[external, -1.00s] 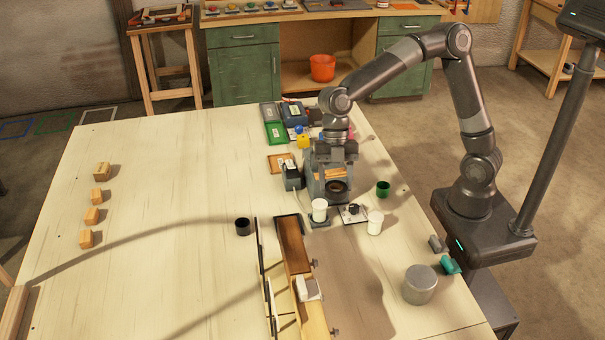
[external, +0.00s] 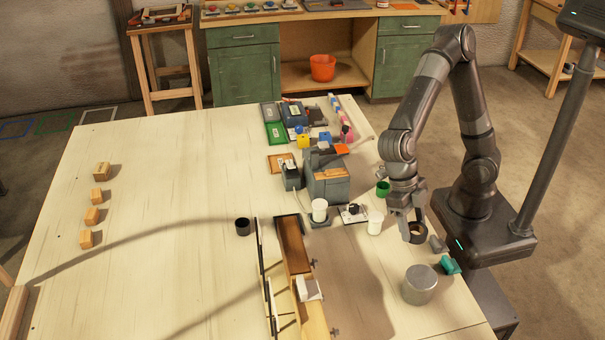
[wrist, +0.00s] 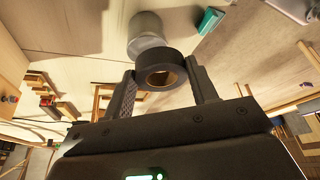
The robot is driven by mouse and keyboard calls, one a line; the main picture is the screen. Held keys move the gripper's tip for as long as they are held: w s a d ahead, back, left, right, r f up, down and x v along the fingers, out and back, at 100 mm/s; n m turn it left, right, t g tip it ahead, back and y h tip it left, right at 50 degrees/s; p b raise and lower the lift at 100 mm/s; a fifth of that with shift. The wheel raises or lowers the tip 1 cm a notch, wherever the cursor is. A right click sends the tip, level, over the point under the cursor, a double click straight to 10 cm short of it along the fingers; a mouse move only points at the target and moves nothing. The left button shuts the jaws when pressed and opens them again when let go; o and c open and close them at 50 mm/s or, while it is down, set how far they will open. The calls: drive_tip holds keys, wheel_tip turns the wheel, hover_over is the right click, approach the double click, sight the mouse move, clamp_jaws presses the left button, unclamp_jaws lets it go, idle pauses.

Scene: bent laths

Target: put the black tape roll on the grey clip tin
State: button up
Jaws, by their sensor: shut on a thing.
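The black tape roll (external: 419,240) is between the fingers of my gripper (external: 415,229), above the right part of the table. In the wrist view the roll (wrist: 158,56) sits between both fingertips (wrist: 163,78), with its tan inner ring showing. My gripper is shut on it. The grey clip tin (external: 420,286), a round cylinder with a flat top, stands near the table's right edge, in front of the roll in the external view. The tin (wrist: 146,27) also shows beyond the roll in the wrist view. The two look apart in the external view.
Long wooden laths (external: 296,270) lie further left.

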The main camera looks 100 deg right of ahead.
hover_over(422, 277)
drive_tip(key=d, duration=0.1)
drive_tip(key=f, duration=0.4)
drive_tip(key=shift+w, duration=0.4)
drive_tip(key=shift+d+f, duration=0.1)
drive_tip(key=shift+f, duration=1.9)
drive_tip(key=shift+f, duration=0.1)
drive_tip(key=o, duration=1)
drive_tip(key=shift+c, duration=0.2)
